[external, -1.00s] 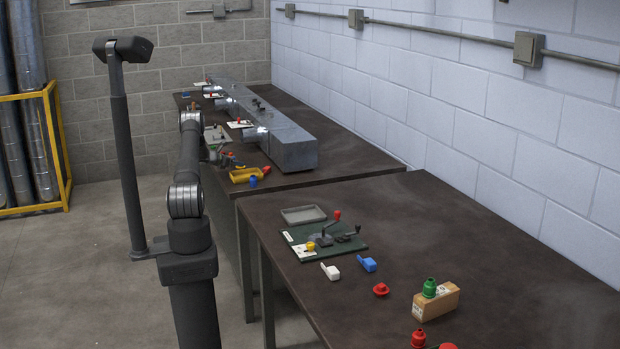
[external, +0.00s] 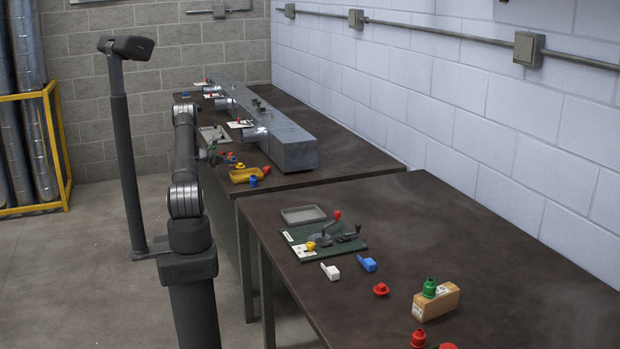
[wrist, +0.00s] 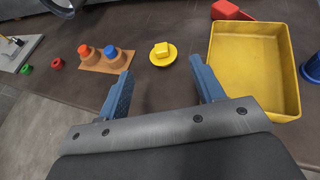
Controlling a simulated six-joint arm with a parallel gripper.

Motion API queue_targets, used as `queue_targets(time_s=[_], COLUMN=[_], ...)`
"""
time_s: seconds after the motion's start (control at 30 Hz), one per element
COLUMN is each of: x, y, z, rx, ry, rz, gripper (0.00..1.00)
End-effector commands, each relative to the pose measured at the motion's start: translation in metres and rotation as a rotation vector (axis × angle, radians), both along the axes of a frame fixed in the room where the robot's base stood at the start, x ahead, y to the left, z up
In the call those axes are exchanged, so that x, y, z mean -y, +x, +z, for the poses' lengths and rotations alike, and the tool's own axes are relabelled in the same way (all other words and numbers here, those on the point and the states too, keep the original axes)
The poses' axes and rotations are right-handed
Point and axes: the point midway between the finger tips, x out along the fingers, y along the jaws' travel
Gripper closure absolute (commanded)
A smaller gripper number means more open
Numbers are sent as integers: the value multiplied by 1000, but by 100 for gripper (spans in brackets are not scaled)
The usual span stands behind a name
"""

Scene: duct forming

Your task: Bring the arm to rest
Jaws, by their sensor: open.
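My gripper (wrist: 162,85) is open in the wrist view, its two blue fingers spread apart with nothing between them. Its fingertips are above the dark bench, on the near side of a round yellow piece with a square knob (wrist: 163,54). In the external view my arm stands bent beside the far bench (external: 290,178). The gripper there is small and partly hidden behind my arm.
A yellow tray (wrist: 255,70) lies right of the fingers, with a red piece (wrist: 229,11) behind it. A long metal duct (external: 285,145) runs along the far bench. The near bench (external: 430,225) holds several small parts.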

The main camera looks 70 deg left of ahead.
Motion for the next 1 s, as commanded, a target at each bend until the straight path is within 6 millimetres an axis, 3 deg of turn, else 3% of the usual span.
queue_targets(time_s=[0.6,0.8,1.0], x=[-38,-38,-35], y=[96,94,96], z=[-44,-10,0], rx=[-1,1,-1], ry=[1,1,-1], rz=[-3,0,-1], gripper=[39,39,39])
